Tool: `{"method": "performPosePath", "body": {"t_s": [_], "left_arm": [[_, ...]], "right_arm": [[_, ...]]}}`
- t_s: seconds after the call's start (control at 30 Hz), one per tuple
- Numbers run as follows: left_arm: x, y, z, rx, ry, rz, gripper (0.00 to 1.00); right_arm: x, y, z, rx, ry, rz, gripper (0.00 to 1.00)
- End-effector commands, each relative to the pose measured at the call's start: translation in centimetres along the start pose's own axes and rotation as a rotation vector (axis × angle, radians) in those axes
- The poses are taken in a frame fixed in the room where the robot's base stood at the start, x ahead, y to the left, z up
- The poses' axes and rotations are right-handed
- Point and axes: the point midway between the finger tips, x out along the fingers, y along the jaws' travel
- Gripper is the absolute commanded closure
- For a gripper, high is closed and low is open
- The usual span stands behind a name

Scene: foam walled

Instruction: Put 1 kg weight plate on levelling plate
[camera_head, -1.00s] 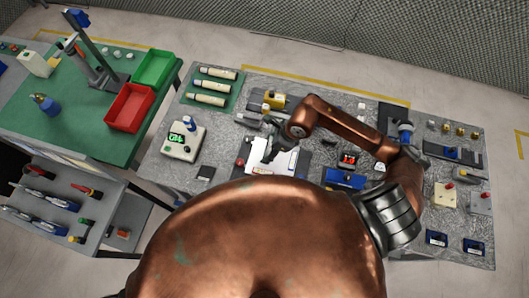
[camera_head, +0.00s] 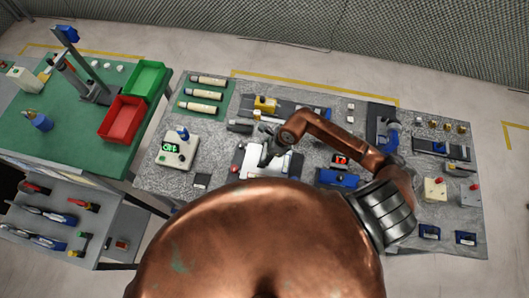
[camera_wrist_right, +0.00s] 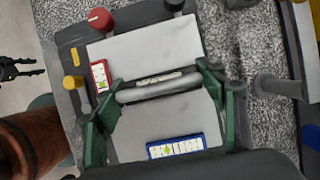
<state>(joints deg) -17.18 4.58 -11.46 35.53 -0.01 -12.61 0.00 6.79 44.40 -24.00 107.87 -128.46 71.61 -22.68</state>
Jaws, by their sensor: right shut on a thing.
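The levelling plate (camera_wrist_right: 145,42) is a light grey plate on a dark base with red, yellow and black knobs and two small spirit levels, one red and one blue. It also shows, partly hidden by my arm, in the head view (camera_head: 283,163). My right gripper (camera_wrist_right: 160,90) is shut on the 1 kg weight plate (camera_wrist_right: 159,88), a grey disc seen edge-on between its green fingers. It is over the middle of the levelling plate; I cannot tell whether they touch. A dark green pronged part, perhaps my left gripper (camera_wrist_right: 22,69), shows at the left edge of the wrist view.
Cream tubes lie on a green mat (camera_head: 184,95) behind left. Red (camera_head: 123,118) and green (camera_head: 148,78) bins stand on the neighbouring table.

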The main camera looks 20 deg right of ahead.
Motion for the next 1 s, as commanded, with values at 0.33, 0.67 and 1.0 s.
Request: {"method": "performPosePath", "body": {"t_s": [0.33,0.67,1.0], "left_arm": [[0.2,0.0,0.0,0.0,0.0,0.0,0.6],[0.0,0.0,0.0,0.0,0.0,0.0,0.6],[1.1,0.1,0.1,0.0,0.0,0.0,0.6]], "right_arm": [[0.1,0.0,-0.1,0.0,0.0,0.0,0.19],[0.0,0.0,0.0,0.0,0.0,0.0,0.18],[-5.1,-0.2,-0.1,-0.005,0.0,-0.005,0.18]]}}
